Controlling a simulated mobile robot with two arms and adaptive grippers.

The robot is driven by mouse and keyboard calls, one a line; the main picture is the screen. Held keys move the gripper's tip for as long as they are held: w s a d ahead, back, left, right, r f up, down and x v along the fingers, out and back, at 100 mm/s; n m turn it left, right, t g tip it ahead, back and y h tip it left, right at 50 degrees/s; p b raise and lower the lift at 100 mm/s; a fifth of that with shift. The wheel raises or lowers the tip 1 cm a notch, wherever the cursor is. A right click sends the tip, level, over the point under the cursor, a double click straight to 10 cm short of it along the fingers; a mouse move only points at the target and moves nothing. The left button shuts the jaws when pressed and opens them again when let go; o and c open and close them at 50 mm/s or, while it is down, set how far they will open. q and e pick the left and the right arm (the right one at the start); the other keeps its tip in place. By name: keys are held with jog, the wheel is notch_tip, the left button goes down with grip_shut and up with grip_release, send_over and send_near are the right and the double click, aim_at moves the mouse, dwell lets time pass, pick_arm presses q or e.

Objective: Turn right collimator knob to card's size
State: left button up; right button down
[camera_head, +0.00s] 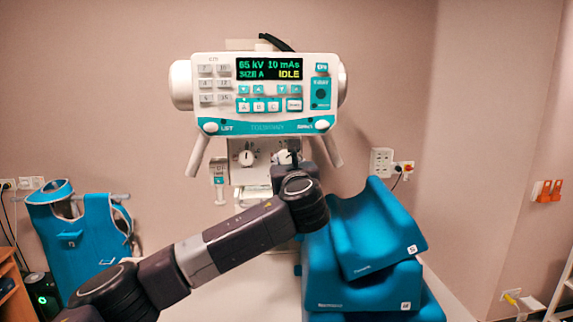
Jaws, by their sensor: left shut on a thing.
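The X-ray head's control panel (265,95) faces me, with a display (269,69) reading 65 kV, 10 mAs, a size line that seems to say A, and IDLE. Below it is the pale collimator box (262,152) with a white left knob (246,158) in plain view. My left gripper (287,154) is at the right part of the box, shut on the right collimator knob, which its fingers and wrist hide. A small white card-like tag (219,169) hangs left of the box; its print is too small to read. My right gripper is out of view.
Two slanted handles (197,156) hang under the panel. Blue foam cushions (370,250) are stacked on the table at right, close to my left wrist. A blue apron (84,240) hangs at left. A wall socket (381,162) is at right.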

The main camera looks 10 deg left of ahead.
pick_arm(q)
jog(key=n+b, duration=0.1)
jog(key=n, duration=0.1)
jog(key=shift+d+f+n+b, duration=0.1)
jog(key=shift+f+n+b, duration=0.2)
jog(key=shift+b, duration=0.1)
jog(key=n+b, duration=0.3)
jog(key=n, duration=0.1)
jog(key=shift+r, duration=0.1)
jog(key=n+b, duration=0.2)
jog(key=n, duration=0.2)
jog(key=shift+r+n, duration=0.1)
jog(key=shift+n, duration=0.3)
jog(key=shift+r+n+b, duration=0.1)
jog(key=shift+n+b, duration=0.6)
jog(key=shift+n, duration=0.7)
jog(key=o, duration=1.2)
jog(key=shift+c, duration=0.2)
